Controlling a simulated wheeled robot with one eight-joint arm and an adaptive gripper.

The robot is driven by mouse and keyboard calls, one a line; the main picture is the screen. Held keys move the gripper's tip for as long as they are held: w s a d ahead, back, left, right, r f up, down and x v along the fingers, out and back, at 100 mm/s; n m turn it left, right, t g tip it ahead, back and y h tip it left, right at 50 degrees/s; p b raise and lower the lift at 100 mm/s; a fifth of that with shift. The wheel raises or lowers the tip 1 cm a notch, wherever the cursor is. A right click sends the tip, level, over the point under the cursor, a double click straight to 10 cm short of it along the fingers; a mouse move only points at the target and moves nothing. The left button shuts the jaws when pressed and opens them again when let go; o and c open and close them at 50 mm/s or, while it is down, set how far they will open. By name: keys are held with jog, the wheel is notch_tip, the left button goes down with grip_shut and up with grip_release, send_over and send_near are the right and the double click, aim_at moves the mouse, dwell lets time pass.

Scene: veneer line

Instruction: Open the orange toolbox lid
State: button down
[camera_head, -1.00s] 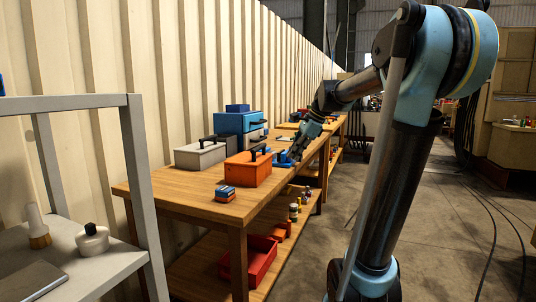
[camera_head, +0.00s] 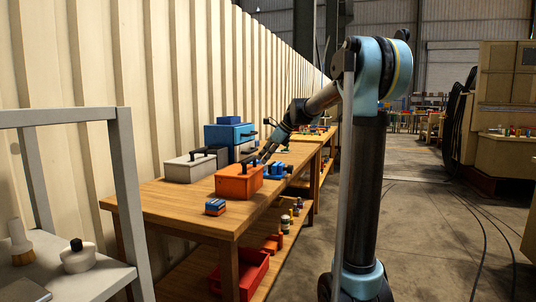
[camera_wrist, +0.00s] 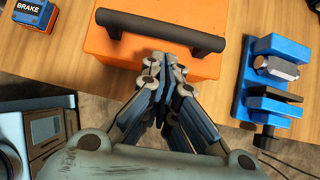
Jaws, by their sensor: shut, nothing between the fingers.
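The orange toolbox (camera_head: 238,183) stands on the wooden workbench in the head view, its lid closed and a dark handle on top. In the wrist view the orange toolbox (camera_wrist: 200,66) fills the upper middle, with its black bar handle (camera_wrist: 160,31) running across it. My gripper (camera_wrist: 165,62) is shut and empty, its fingertips pointing at the toolbox just below the handle. I cannot tell whether the fingertips touch the toolbox. In the head view my gripper (camera_head: 266,158) is beside the toolbox's far right end, partly hard to make out.
A blue vise (camera_wrist: 270,85) stands right of the toolbox in the wrist view. A small blue and orange "BRAKE" box (camera_wrist: 34,12) lies at left. A grey toolbox (camera_head: 188,168) and a blue box (camera_head: 225,134) stand behind. A grey shelf (camera_head: 122,190) is at left.

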aim_at(253, 170)
jog(key=shift+x, duration=1.85)
jog(key=shift+r, duration=0.15)
